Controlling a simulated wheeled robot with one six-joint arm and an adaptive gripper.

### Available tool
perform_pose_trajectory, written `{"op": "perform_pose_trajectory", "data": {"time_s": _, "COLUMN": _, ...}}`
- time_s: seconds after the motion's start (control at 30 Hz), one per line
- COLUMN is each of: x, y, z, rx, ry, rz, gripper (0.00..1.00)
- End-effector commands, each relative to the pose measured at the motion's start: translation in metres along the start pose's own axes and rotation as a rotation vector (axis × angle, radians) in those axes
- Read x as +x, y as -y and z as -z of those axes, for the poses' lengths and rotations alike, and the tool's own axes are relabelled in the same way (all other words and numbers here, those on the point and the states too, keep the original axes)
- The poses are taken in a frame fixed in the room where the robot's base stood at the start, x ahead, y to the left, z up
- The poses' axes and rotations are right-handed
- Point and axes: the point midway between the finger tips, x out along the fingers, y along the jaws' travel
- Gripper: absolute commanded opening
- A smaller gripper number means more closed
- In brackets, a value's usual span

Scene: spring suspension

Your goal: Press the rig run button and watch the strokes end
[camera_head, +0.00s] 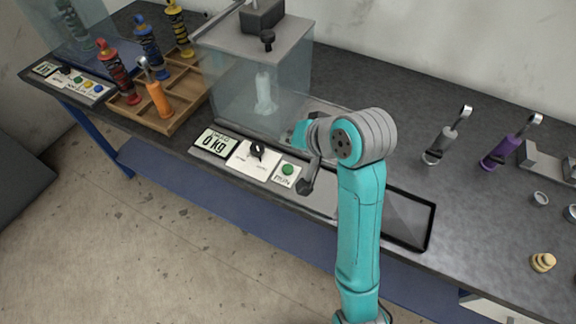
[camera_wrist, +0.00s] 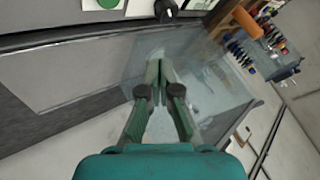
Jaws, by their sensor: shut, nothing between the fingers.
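The rig has a clear guard box (camera_head: 258,95) with a pale upright piece (camera_head: 264,92) inside it. Along its front are a display reading 0 kg (camera_head: 213,143), a black knob (camera_head: 257,149) on a white plate and the round green run button (camera_head: 288,170). In the wrist view the green button (camera_wrist: 108,3) is cut by the top edge. My gripper (camera_wrist: 158,70) is shut and empty, its fingertips to the lower right of the button and in front of the clear guard.
A wooden rack (camera_head: 182,98) with coloured shock absorbers stands left of the rig. A black-rimmed tray (camera_head: 432,222) lies by the front edge. The back right bench top is clear.

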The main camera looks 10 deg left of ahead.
Motion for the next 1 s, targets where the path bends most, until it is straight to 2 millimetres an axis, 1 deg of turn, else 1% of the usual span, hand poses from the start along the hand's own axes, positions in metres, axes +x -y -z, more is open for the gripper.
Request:
{"op": "perform_pose_trajectory", "data": {"time_s": 0.4, "x": 0.036, "y": -0.027, "z": -0.027, "rx": 0.000, "ry": 0.003, "rz": -0.001, "gripper": 0.00}}
{"op": "perform_pose_trajectory", "data": {"time_s": 0.6, "x": 0.049, "y": -0.036, "z": -0.036, "rx": 0.001, "ry": 0.003, "rz": -0.001, "gripper": 0.00}}
{"op": "perform_pose_trajectory", "data": {"time_s": 0.8, "x": 0.054, "y": -0.040, "z": -0.040, "rx": -0.001, "ry": 0.000, "rz": 0.000, "gripper": 0.00}}
{"op": "perform_pose_trajectory", "data": {"time_s": 1.0, "x": 0.055, "y": -0.040, "z": -0.040, "rx": -0.001, "ry": 0.000, "rz": 0.000, "gripper": 0.00}}
